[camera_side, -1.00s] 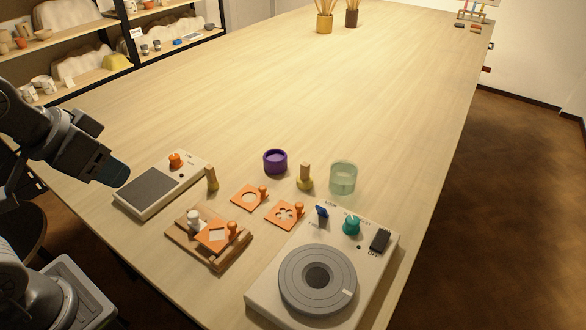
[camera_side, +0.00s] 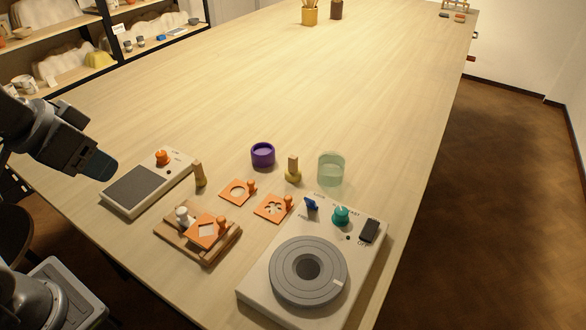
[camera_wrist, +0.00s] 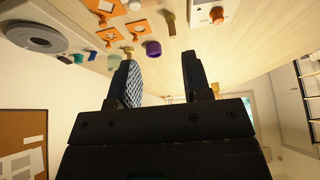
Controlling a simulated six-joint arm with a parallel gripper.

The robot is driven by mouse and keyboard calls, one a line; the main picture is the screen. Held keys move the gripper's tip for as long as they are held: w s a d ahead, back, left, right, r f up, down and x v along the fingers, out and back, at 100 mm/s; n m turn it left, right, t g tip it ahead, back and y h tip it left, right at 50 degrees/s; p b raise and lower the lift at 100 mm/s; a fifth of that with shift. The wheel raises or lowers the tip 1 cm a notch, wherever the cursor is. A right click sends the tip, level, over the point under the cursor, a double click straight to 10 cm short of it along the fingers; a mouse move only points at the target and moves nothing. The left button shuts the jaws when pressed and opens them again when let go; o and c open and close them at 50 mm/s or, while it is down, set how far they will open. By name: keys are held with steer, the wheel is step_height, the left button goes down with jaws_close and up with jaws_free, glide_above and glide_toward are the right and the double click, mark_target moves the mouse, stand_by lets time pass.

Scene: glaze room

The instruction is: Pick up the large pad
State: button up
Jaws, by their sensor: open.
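Two pads with upright wooden handles stand on the table. The one with the wider yellowish base, which looks like the large pad (camera_side: 292,172), stands between the purple bowl (camera_side: 263,155) and the clear glass jar (camera_side: 331,169). It also shows in the wrist view (camera_wrist: 129,51), partly behind a finger. The narrower pad (camera_side: 200,175) stands beside the grey-topped device (camera_side: 146,187). My gripper (camera_side: 104,166) is at the left, above the device and well away from the large pad. In the wrist view its fingers (camera_wrist: 159,62) are apart with nothing between them.
A wooden tray (camera_side: 205,255) holds another stencil and a white-topped piece. A turntable unit (camera_side: 262,290) with knobs stands at the front right.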

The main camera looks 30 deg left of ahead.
steer(key=w+d+r+m+g, duration=0.1)
steer(key=w+d+r+m, duration=0.1)
steer(key=w+r+m, duration=0.45)
steer(key=m+g, duration=0.5)
steer(key=m, duration=0.6)
glide_above(293, 156)
step_height(293, 156, down, 9)
steer(key=f, duration=0.8)
steer(key=shift+w+d, duration=0.15)
steer(key=shift+d, duration=0.2)
steer(key=f, duration=0.4)
steer(key=shift+s+a, duration=0.25)
steer(key=shift+a, duration=0.1)
steer(key=shift+f, duration=0.6)
steer(key=shift+c, duration=0.3)
